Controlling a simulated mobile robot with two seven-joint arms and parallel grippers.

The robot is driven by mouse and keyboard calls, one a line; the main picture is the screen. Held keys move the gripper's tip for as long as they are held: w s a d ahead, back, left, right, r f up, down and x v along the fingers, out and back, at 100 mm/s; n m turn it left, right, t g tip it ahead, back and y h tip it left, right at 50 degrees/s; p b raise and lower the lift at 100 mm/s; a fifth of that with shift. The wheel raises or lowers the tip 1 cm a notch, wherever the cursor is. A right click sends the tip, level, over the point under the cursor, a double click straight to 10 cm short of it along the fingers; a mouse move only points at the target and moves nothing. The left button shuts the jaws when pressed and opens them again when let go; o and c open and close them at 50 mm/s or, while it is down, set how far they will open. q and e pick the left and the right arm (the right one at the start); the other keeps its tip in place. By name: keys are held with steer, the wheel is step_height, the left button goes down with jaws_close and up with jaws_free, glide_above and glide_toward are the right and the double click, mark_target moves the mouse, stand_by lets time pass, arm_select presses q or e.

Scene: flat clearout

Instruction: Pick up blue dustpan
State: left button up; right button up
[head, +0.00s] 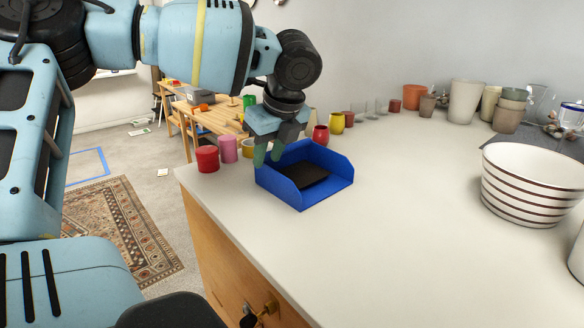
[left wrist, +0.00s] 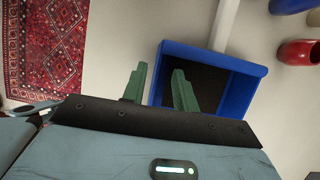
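The blue dustpan (head: 318,192) lies on the white counter near its left edge, open side up, with a dark area inside. It also shows in the left wrist view (left wrist: 236,98). My left gripper (head: 268,155) is at the dustpan's back left side, pointing down. In the left wrist view its green fingers (left wrist: 160,88) are apart, with the dustpan's near wall showing between them. Nothing looks clamped, and I cannot tell whether a finger touches the wall. My right gripper is not in view.
A red cup (head: 207,159) and a pink cup (head: 228,149) stand left of the dustpan; a red pot (head: 321,135) and a yellow pot (head: 337,123) stand behind it. A striped bowl (head: 530,185) is at right. The counter (head: 400,230) is clear in front.

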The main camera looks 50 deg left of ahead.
mark_target(265, 165)
arm_select(q)
steer(key=x, duration=0.4)
steer(key=shift+s+f, duration=0.15)
steer(key=shift+f, duration=0.25)
jaws_close()
steer(key=shift+r, duration=0.1)
